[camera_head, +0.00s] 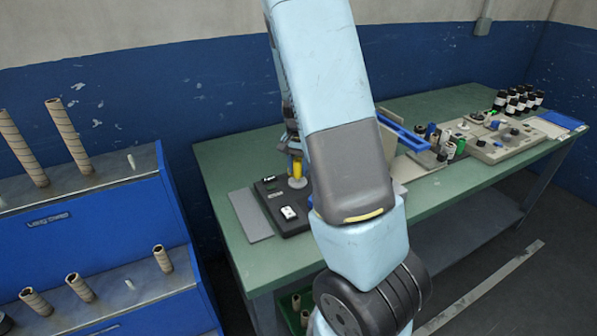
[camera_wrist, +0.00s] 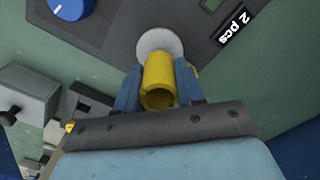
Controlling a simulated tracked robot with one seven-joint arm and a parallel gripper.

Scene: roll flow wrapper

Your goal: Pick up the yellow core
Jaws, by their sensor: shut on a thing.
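The yellow core (camera_wrist: 158,80) is a hollow tube. In the wrist view it sits between the two blue fingers of my gripper (camera_wrist: 160,88), which is shut on it. A pale round disc (camera_wrist: 160,42) shows just beyond the core's far end; I cannot tell whether the core touches it. In the head view the yellow core (camera_head: 296,171) shows upright above the dark device on the green bench, left of my arm. My gripper (camera_head: 293,150) is partly hidden there behind my arm.
The dark device (camera_head: 270,200) has a white switch, and a grey plate (camera_head: 250,216) lies left of it. A blue rack (camera_head: 90,190) with several brown tubes stands at the left. A panel (camera_head: 490,140) and several dark bottles (camera_head: 518,100) are at the bench's right end.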

